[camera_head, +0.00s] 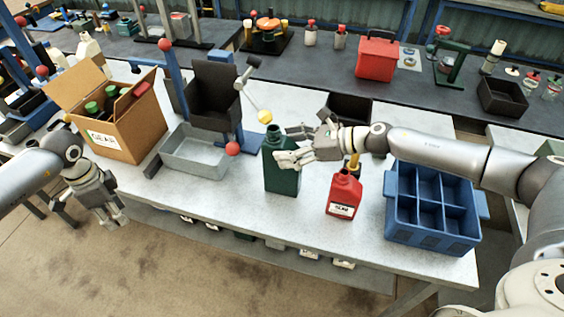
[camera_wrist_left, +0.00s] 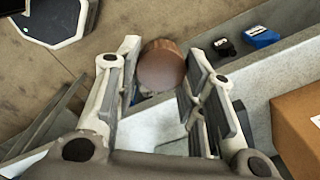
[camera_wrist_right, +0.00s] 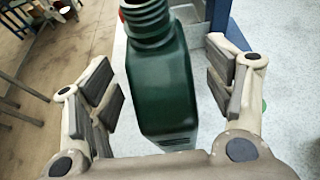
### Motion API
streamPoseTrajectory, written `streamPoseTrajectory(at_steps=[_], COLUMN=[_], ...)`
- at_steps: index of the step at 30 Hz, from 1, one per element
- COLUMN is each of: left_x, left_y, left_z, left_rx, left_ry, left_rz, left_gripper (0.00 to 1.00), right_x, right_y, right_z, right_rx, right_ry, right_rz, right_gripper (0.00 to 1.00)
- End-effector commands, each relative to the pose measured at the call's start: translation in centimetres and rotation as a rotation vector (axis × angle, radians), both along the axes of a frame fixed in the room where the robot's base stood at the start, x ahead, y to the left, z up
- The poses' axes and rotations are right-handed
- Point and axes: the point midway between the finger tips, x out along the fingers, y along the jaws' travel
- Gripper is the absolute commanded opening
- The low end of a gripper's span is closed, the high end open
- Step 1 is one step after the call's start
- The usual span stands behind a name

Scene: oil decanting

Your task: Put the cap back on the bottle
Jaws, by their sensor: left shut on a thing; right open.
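The dark green bottle (camera_head: 281,172) stands upright on the light worktable with its threaded neck bare. My right gripper (camera_head: 290,146) is open at the bottle's upper part. In the right wrist view, the green bottle (camera_wrist_right: 162,85) is between the spread fingers, with gaps on both sides. My left gripper (camera_head: 98,214) is off the front left edge of the table. In the left wrist view it is shut on a round brown cap (camera_wrist_left: 161,66). The cap is too small to make out in the head view.
A red bottle (camera_head: 344,194) stands right of the green one. A blue divided crate (camera_head: 432,234) is at the right. A grey metal tray (camera_head: 190,165) and an open cardboard box (camera_head: 140,125) with bottles are at the left. A yellow-tipped lever (camera_head: 264,116) is behind the green bottle.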

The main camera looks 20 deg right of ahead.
Motion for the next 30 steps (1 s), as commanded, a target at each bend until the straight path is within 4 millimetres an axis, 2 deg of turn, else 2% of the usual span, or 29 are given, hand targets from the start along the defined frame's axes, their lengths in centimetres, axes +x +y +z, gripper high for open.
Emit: streamPoseTrajectory(at_steps=[1,5,17,20,30], left_x=[0.0,0.0,0.0,0.0,0.0], left_y=[0.0,0.0,0.0,0.0,0.0], left_z=[0.6,0.9,0.9,0.9,0.9], left_rx=[0.000,0.000,0.000,0.000,0.000], left_ry=[0.000,0.000,0.000,0.000,0.000], left_rz=[0.000,0.000,0.000,0.000,0.000], left_gripper=[0.28,0.28,0.28,0.28,0.28], right_x=[0.4,0.9,1.1,1.1,1.1], right_y=[0.6,1.5,1.6,1.6,1.6], right_z=[0.0,-0.6,-0.9,-0.9,-0.9], right_rx=[0.001,0.000,-0.001,-0.001,-0.001], right_ry=[0.002,0.002,0.001,0.001,0.001], right_rz=[0.002,0.001,0.000,0.000,0.000], right_gripper=[0.75,0.75,0.75,0.65,0.21])
